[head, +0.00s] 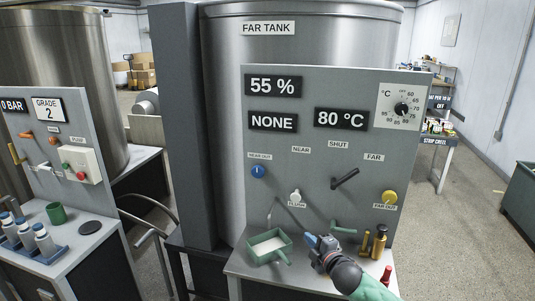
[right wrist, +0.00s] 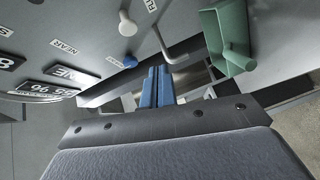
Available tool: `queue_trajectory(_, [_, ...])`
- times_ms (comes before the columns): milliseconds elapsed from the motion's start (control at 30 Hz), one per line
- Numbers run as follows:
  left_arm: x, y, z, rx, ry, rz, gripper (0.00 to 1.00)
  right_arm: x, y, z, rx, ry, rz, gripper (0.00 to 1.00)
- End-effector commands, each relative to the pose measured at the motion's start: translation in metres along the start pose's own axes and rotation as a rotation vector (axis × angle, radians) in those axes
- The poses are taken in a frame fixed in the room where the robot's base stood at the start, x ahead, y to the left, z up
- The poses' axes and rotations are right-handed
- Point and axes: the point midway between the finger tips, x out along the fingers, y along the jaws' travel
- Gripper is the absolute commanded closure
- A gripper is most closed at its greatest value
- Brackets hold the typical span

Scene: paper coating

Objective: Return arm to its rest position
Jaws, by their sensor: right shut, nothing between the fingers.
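My right gripper (head: 312,241) is low in front of the grey panel (head: 315,120) under the FAR TANK sign, just right of a green box with a handle (head: 284,257) that holds white material. Its blue fingers are shut together with nothing between them; they also show in the right wrist view (right wrist: 157,86). The green box shows at the upper right of that view (right wrist: 238,60). A black lever (head: 345,180) on the panel is tilted, below the SHUT label. My left gripper is not in view.
The panel carries a blue knob (head: 258,171), a white knob (head: 295,196), a yellow knob (head: 389,197) and a dial (head: 402,109). Brass cylinders (head: 379,241) and a red object (head: 386,275) stand right of the gripper. A second station (head: 60,245) with bottles is at left.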

Motion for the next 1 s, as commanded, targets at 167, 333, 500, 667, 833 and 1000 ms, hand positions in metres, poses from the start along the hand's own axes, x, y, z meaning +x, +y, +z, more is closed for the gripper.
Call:
queue_trajectory(167, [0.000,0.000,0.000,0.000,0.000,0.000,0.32,-0.035,-0.044,-0.020,0.209,-0.110,-0.081,1.00])
queue_trajectory(333, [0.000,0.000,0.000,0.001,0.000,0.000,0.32,-0.075,-0.082,-0.032,0.400,-0.228,-0.162,1.00])
queue_trajectory(500, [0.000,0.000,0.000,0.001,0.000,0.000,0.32,-0.121,-0.117,-0.042,0.584,-0.358,-0.246,1.00])
queue_trajectory(667, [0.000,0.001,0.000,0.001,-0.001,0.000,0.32,-0.171,-0.148,-0.049,0.749,-0.492,-0.326,1.00])
queue_trajectory(833, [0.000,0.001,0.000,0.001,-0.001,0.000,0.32,-0.231,-0.177,-0.057,0.915,-0.647,-0.413,1.00])
queue_trajectory(1000, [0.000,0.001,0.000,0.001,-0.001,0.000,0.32,-0.293,-0.201,-0.067,1.063,-0.807,-0.494,1.00])
